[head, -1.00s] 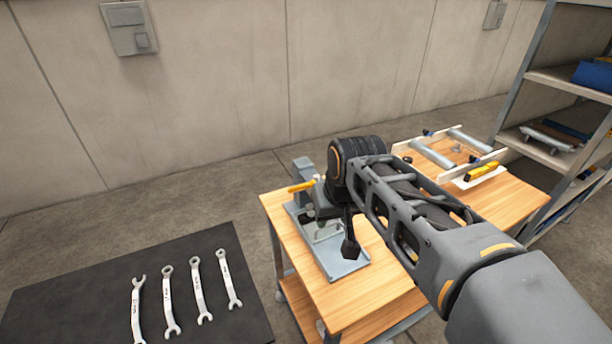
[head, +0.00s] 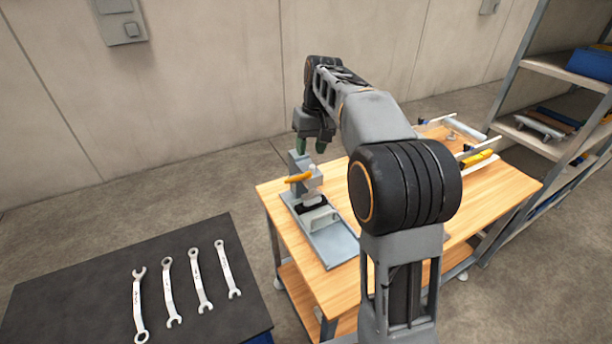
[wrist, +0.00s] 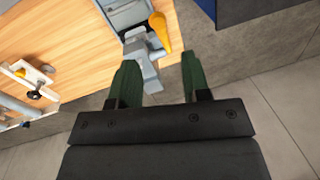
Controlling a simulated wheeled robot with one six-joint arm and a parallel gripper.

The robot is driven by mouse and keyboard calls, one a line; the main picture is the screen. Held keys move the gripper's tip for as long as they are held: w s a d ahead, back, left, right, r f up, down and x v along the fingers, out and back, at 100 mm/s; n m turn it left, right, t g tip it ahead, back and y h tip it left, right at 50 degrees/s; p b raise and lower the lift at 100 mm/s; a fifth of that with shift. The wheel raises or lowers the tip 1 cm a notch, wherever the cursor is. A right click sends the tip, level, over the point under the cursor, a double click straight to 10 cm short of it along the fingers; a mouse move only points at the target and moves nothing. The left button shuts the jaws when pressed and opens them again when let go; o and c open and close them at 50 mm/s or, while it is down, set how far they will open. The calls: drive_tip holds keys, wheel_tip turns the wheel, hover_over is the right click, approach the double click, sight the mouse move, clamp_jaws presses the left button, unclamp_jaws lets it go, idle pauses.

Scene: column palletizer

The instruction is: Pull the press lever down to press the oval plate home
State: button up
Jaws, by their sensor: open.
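The grey press (head: 299,162) stands at the left end of the wooden bench, on a flat grey base (head: 334,245). Its orange lever (head: 298,178) sticks out to the left, roughly level. It also shows in the wrist view (wrist: 160,30), just beyond my fingertips. A small dark piece (head: 313,206) lies under the press ram; I cannot tell whether it is the oval plate or how it is seated. My gripper (head: 311,147), with green fingers, is open and empty above and behind the press post, apart from the lever. It also shows in the wrist view (wrist: 159,72).
The wooden bench (head: 400,225) has free room right of the press. A rack with rollers (head: 462,130) and a yellow item (head: 478,158) lie at its far right end. A shelf unit stands at right. Several wrenches (head: 200,280) lie on a dark mat at left.

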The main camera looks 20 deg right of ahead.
sight(306, 176)
drive_tip(key=f, duration=0.3)
drive_tip(key=a+f, duration=0.1)
drive_tip(key=f, duration=0.2)
drive_tip(key=f+p, duration=0.1)
drive_tip(key=f, duration=0.2)
drive_tip(key=shift+a+f, duration=0.2)
clamp_jaws()
